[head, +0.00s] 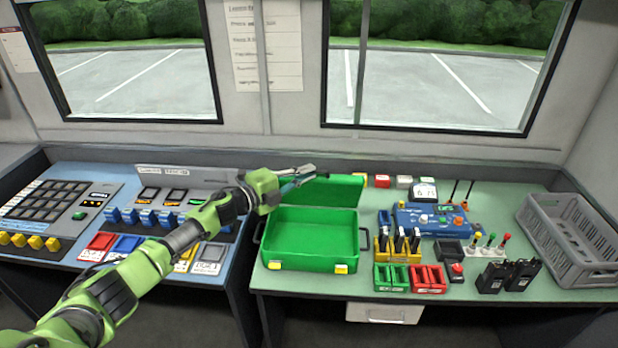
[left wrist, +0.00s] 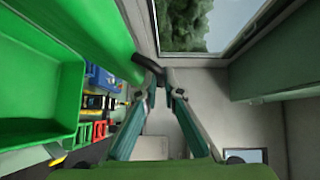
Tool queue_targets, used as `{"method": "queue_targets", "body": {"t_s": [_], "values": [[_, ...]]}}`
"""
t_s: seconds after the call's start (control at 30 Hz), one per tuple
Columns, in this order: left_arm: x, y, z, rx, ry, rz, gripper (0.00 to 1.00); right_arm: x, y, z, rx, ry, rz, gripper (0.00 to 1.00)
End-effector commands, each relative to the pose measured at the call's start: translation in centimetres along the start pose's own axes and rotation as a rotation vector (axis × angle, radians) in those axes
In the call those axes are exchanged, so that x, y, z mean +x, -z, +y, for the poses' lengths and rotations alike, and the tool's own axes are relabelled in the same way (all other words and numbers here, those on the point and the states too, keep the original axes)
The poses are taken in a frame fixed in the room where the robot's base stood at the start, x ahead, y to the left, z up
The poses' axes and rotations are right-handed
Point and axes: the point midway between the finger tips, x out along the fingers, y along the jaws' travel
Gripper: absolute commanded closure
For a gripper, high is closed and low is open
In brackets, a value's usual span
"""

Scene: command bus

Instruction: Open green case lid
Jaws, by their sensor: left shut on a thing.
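The green case (head: 310,262) stands on the right table with its tray facing up and empty. Its green lid (head: 335,190) is raised at the back edge, tilted up away from the tray. My left gripper (head: 305,172) is at the lid's upper left, its fingers closed at the lid's edge. In the left wrist view the fingertips (left wrist: 160,78) meet at a dark piece beside the green lid (left wrist: 90,30), and the open tray (left wrist: 35,85) shows at left. The exact contact is hard to see. My right gripper is out of view.
Right of the case are a blue device (head: 430,220), a yellow rack (head: 398,245), green and red blocks (head: 428,278), radios (head: 507,275) and a grey crate (head: 575,240). A control console (head: 130,205) is at left. Windows stand behind.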

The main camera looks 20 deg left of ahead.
Motion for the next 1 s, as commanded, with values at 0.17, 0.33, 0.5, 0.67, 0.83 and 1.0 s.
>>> {"method": "queue_targets", "body": {"t_s": [0.17,0.33,0.5,0.67,0.83,1.0], "values": [[0.1,-0.2,-0.3,-0.006,0.0,-0.001,1.0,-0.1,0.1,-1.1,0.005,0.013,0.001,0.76],[0.0,-0.2,-0.3,-0.005,0.0,-0.002,1.0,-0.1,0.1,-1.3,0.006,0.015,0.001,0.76],[0.0,-0.2,-0.3,-0.005,0.0,-0.002,0.75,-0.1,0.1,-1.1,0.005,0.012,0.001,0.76],[0.0,-0.2,-0.2,-0.004,-0.002,-0.002,0.75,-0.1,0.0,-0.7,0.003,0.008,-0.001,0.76],[-0.1,-0.2,-0.1,-0.004,-0.003,-0.001,0.75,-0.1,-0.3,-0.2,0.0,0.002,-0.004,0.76],[-1.6,-0.2,0.0,-0.003,-0.005,-0.002,0.75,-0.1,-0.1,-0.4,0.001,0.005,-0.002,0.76]]}}
